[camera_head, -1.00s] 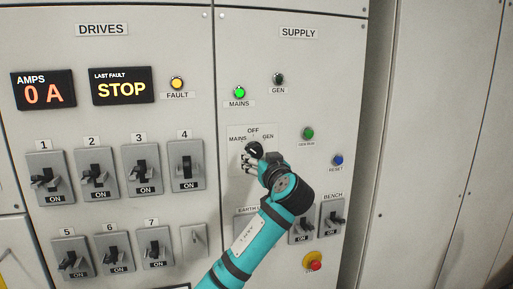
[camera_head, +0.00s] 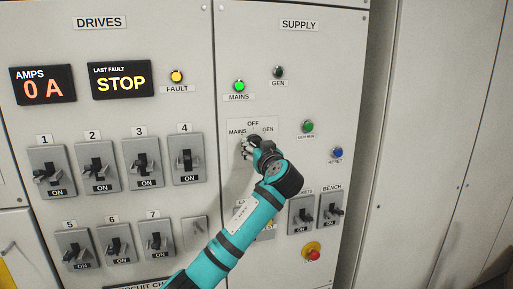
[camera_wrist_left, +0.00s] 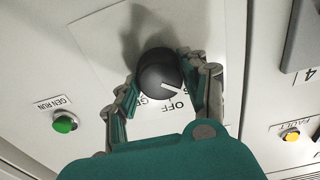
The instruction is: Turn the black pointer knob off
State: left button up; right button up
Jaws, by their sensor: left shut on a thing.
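The black pointer knob (camera_wrist_left: 158,74) shows in the left wrist view, round with a white pointer line. The line points to the right and slightly down in that view, to the side of the OFF label (camera_wrist_left: 178,104). My left gripper (camera_wrist_left: 160,88) is shut on the knob, one finger on each side. In the head view my left gripper (camera_head: 249,147) is at the selector plate (camera_head: 236,124), marked MAINS, OFF and GEN, and my wrist hides much of the knob. My right gripper is in neither view.
The green MAINS lamp (camera_head: 239,86) is lit; the GEN lamp (camera_head: 278,72) is dark. A green button (camera_head: 308,126) and a blue RESET button (camera_head: 336,153) lie right of the selector. Drive switches (camera_head: 140,160) lie left. A red button (camera_head: 312,253) sits lower right.

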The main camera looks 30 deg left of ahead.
pick_arm(q)
jog(key=shift+c, duration=1)
jog(key=shift+m, duration=0.4)
jog(key=m, duration=0.3)
jog(key=shift+m, duration=0.3)
jog(key=shift+m+p, duration=0.5)
jog(key=shift+m, duration=0.7)
jog(key=shift+m+p, duration=0.55)
jog(key=shift+m, duration=0.95)
